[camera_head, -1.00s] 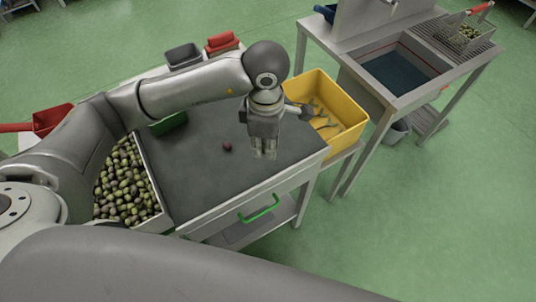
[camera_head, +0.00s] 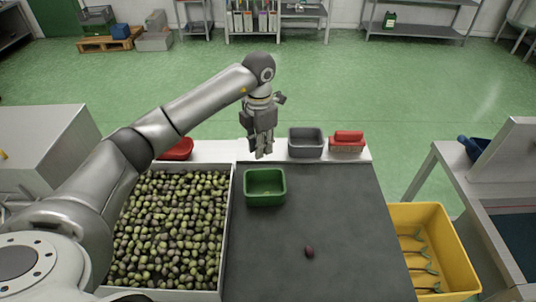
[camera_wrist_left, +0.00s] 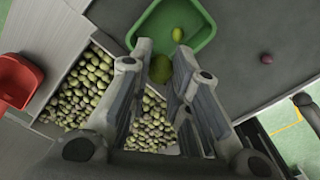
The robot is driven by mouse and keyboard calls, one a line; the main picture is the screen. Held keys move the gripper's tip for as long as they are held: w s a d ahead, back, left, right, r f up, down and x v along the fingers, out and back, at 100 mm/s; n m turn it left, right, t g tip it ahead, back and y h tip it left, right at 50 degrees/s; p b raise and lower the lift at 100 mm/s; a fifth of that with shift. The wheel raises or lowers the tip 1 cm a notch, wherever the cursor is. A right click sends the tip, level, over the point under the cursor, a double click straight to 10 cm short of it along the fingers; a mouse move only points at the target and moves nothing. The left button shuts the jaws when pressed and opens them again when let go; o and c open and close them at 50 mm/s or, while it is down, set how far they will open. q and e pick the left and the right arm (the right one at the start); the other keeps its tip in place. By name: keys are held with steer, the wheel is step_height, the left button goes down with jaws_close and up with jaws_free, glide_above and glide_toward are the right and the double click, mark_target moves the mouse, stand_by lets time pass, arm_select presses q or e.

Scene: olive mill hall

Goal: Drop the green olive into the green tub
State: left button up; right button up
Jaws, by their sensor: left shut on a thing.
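My left gripper (camera_head: 262,153) points down, held in the air; in the head view its fingertips show just beyond the far rim of the green tub (camera_head: 265,203). In the left wrist view the fingers (camera_wrist_left: 163,62) are shut on a green olive (camera_wrist_left: 160,70), with the green tub (camera_wrist_left: 208,36) close ahead of the tips. A second green olive (camera_wrist_left: 178,34) appears against the inside of the tub. The held olive cannot be made out in the head view. My right gripper is not in view.
A tray of many green and dark olives (camera_head: 170,225) is left of the tub. A dark purple olive (camera_head: 309,252) lies on the grey worktop (camera_head: 340,215). A yellow crate (camera_head: 450,250) stands at right.

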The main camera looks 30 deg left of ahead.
arm_select(q)
steer(key=shift+a+f+b, duration=0.1)
steer(key=shift+f+b, duration=0.2)
steer(key=shift+f, duration=0.05)
step_height(320, 180, down, 5)
steer(key=b, duration=0.3)
steer(key=shift+f, duration=0.1)
steer(key=o, duration=0.7)
steer(key=shift+o, duration=0.2)
step_height(320, 180, up, 12)
